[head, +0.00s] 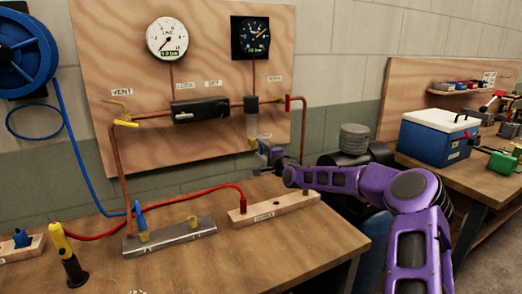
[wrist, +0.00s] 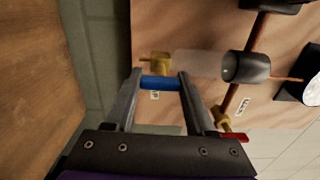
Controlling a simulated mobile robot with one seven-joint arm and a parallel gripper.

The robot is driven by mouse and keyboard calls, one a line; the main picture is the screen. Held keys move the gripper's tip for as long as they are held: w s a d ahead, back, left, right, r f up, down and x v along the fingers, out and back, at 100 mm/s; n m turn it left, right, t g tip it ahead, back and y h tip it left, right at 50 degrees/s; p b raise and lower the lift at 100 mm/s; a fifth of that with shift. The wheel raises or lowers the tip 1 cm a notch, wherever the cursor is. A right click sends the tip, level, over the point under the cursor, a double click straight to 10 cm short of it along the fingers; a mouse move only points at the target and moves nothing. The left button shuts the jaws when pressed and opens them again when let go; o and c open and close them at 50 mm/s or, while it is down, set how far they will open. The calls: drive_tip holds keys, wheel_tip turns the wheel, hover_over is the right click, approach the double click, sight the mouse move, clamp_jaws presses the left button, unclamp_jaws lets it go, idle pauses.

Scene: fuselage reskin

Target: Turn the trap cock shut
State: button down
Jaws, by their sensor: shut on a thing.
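The trap cock is a small brass fitting (wrist: 154,62) with a blue lever (wrist: 157,82), at the end of a pale translucent trap bowl (wrist: 198,64) in the wrist view. My gripper (wrist: 160,78) is shut on the blue lever, which spans between its two fingers. In the head view my gripper (head: 262,149) is at the lower right of the board, just below the trap bowl (head: 251,127). There my arm and fingers hide most of the cock, so the lever's exact angle is unclear.
A copper pipe runs along the plywood board (head: 210,75), with a yellow lever (head: 126,124) at left and a red lever (head: 287,103) near the trap. The bench (head: 270,250) below carries a metal block (head: 170,238), a wooden block (head: 275,207) and a red hose (head: 185,199).

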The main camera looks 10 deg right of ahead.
drive_tip(key=shift+c, duration=1.2)
unclamp_jaws()
drive_tip(key=shift+s, duration=0.1)
drive_tip(key=v, duration=1.7)
drive_tip(key=shift+s, duration=0.1)
